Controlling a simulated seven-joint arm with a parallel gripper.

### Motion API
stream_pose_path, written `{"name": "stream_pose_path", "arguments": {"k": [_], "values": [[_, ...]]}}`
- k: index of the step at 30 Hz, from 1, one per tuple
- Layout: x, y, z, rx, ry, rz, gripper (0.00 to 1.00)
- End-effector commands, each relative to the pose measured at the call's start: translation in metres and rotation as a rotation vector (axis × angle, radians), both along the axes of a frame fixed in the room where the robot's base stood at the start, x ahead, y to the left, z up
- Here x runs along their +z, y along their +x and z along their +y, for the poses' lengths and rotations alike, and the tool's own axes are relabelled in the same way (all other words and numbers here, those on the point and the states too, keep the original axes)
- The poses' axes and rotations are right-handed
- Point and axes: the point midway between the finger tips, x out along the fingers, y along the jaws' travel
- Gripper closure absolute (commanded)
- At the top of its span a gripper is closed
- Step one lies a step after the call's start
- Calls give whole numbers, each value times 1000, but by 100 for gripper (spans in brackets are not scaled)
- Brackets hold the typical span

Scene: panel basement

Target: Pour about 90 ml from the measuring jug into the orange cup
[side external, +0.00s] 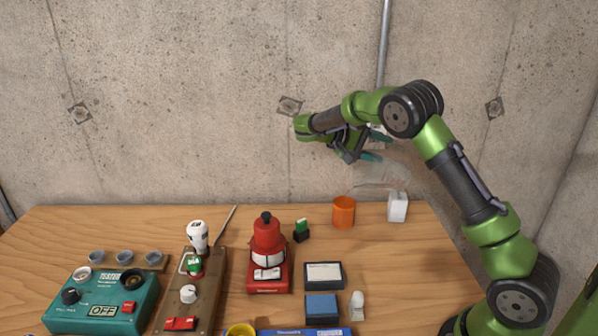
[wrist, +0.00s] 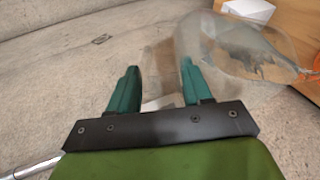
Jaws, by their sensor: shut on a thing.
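The measuring jug (side external: 382,174) is clear and hard to make out against the wall. My gripper (side external: 362,150) is shut on it and holds it in the air, tilted, above the back right of the table. In the wrist view the jug (wrist: 235,45) is beside the right finger of my gripper (wrist: 157,90) and runs toward the right edge. The orange cup (side external: 343,212) stands upright on the table, below and a little left of the jug. Only an orange sliver of the cup (wrist: 316,72) shows in the wrist view. I cannot tell the liquid level or whether any is flowing.
A white box (side external: 397,208) stands just right of the cup. A small green-and-black object (side external: 301,231) and a red bottle-like device (side external: 267,250) are to its left. The concrete wall is behind.

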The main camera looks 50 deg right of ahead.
Motion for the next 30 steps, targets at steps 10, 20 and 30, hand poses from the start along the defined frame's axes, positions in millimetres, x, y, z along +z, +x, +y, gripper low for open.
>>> {"name": "stream_pose_path", "arguments": {"k": [10,20,30], "values": [[20,-14,-21,-1,204,-140,100],[15,-24,-34,-7,344,-242,100],[14,-25,-37,-6,383,-268,100]]}}
